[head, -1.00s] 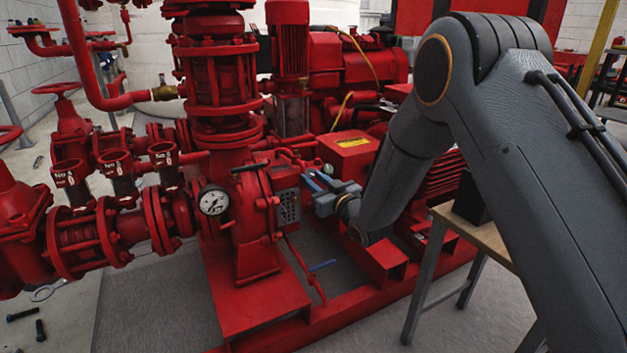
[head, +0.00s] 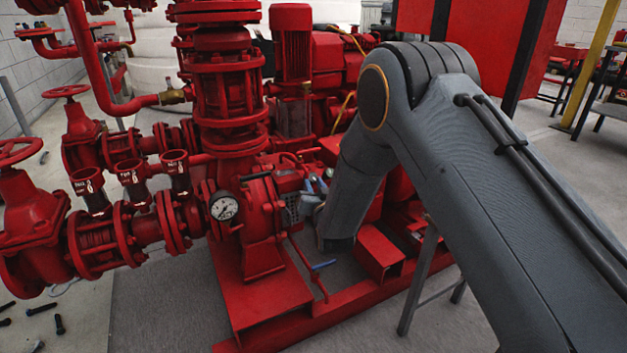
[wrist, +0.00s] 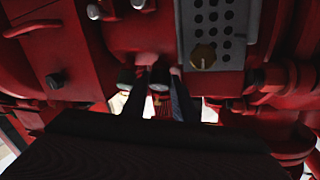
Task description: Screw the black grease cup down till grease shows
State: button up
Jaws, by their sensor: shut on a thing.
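My gripper (wrist: 160,82) reaches in low beside the red pump bearing housing in the wrist view. The cup is mostly hidden between the fingers and in shadow, and I cannot see whether any grease shows. In the head view my gripper (head: 316,188) is small and partly hidden behind my own forearm, beside the pump; the cup cannot be made out there.
A grey perforated plate (wrist: 214,32) with a brass-coloured round part (wrist: 204,55) is just right of the fingers. A greenish part (wrist: 125,77) lies close left. A pressure gauge (head: 223,206) and a blue-handled drain lever (head: 323,264) are near the pump.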

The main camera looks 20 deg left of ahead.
dwell(0.3)
jog(key=o, duration=0.8)
jog(key=shift+c, duration=0.2)
jog(key=shift+f, duration=0.1)
